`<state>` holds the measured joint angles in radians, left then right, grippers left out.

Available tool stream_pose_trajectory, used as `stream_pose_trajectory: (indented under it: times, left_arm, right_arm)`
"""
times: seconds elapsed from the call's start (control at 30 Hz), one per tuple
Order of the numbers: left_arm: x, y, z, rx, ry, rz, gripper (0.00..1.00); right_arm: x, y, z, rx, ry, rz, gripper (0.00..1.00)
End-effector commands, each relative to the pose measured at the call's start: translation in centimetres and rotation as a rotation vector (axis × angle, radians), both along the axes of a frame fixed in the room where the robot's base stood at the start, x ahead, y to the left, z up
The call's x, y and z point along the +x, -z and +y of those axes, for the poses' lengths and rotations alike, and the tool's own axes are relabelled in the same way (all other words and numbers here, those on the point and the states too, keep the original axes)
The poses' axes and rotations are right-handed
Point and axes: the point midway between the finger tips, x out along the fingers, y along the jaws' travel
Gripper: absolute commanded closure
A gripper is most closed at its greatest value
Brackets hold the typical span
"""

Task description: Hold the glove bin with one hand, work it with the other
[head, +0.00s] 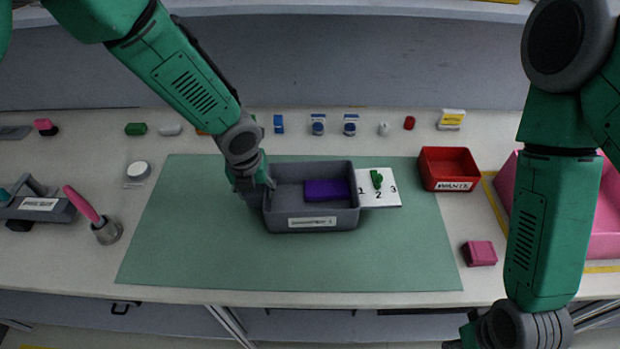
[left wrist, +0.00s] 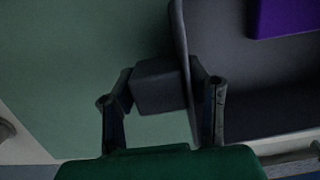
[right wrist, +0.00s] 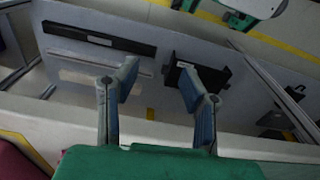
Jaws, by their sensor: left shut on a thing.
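The glove bin (head: 310,223) is a grey open box with a white label on its front wall, standing on the green mat. A purple block (head: 327,190) lies inside it, toward the right; its corner shows in the left wrist view (left wrist: 285,15). My left gripper (head: 257,188) is shut on the bin's left wall, with one finger on each side of it, as the left wrist view (left wrist: 185,90) shows. My right gripper (right wrist: 155,85) is open and empty, pointing down in front of the table's front edge; the head view shows only part of it at the bottom.
A white card with numbers (head: 393,198) lies right of the bin with a green piece (head: 376,179) on it. A red tray (head: 449,168), a pink block (head: 479,253) and a pink bin (head: 603,215) stand right. Several small items line the back. The front mat is clear.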

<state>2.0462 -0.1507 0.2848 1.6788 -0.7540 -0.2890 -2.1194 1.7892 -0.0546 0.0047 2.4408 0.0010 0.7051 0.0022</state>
Motion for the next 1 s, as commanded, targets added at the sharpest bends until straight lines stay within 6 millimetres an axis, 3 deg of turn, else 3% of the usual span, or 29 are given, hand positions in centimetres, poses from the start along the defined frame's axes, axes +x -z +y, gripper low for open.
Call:
stream_pose_trajectory:
  times: [0.03,0.1,0.27,0.47,0.53,0.67,0.8,0.9,1.0]
  left_arm:
    - [0.1,0.1,0.2,0.016,0.034,-0.003,1.00]
    - [0.2,0.3,0.5,0.033,0.064,-0.003,1.00]
    - [0.1,0.4,0.6,0.039,0.074,-0.001,1.00]
    - [0.0,0.4,0.6,0.038,0.072,0.001,1.00]
    - [0.0,0.4,0.6,0.038,0.071,0.001,1.00]
    - [0.0,0.5,0.6,0.037,0.070,0.002,1.00]
    - [0.0,0.5,0.6,0.037,0.070,0.002,1.00]
    - [0.0,0.5,0.6,0.036,0.069,0.002,1.00]
    - [0.0,0.5,0.5,0.035,0.070,0.002,1.00]
  right_arm:
    - [0.0,0.0,0.0,0.000,0.000,0.000,0.85]
    - [0.0,0.0,0.0,0.000,0.000,0.000,1.00]
    - [0.3,-0.3,0.0,-0.001,0.036,0.002,1.00]
    - [3.8,-2.7,0.3,0.000,0.313,0.057,1.00]
    - [6.5,-4.1,0.5,0.010,0.502,0.071,1.00]
    - [14.0,-7.2,0.9,0.073,0.944,0.064,1.00]
    - [20.9,-12.4,1.9,0.187,1.364,0.103,1.00]
    - [24.6,-16.3,2.8,0.271,1.591,0.159,1.00]
    - [27.0,-19.6,3.4,0.336,1.749,0.217,1.00]
